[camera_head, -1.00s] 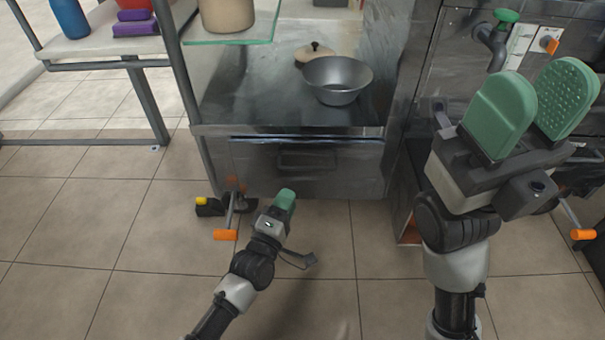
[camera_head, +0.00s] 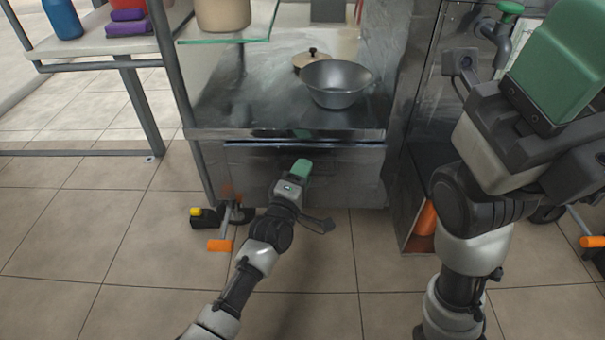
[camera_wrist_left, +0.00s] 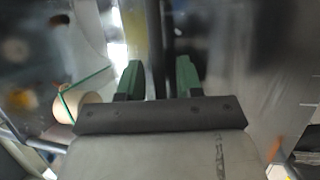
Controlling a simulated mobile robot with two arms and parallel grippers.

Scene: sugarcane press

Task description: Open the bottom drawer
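The bottom drawer (camera_head: 345,180) is a steel front under the counter, and it looks closed. Its handle is hidden behind my left gripper (camera_head: 301,171), which is in front of the drawer face. In the left wrist view, the two green fingers of my left gripper (camera_wrist_left: 158,78) are apart, with nothing clearly held between them. A dark upright band (camera_wrist_left: 155,45) shows beyond them; I cannot tell if it is the handle or if anything touches. My right gripper (camera_head: 565,60) is raised at the right and cut by the frame edge; only one green pad shows clearly.
A metal bowl (camera_head: 336,84) and a lidded beige pot (camera_head: 311,60) stand on the counter above the drawer. A glass shelf (camera_head: 232,34) overhangs at left. An orange-handled pedal (camera_head: 220,245) sits at the lower left of the cabinet. The tiled floor in front is mostly clear.

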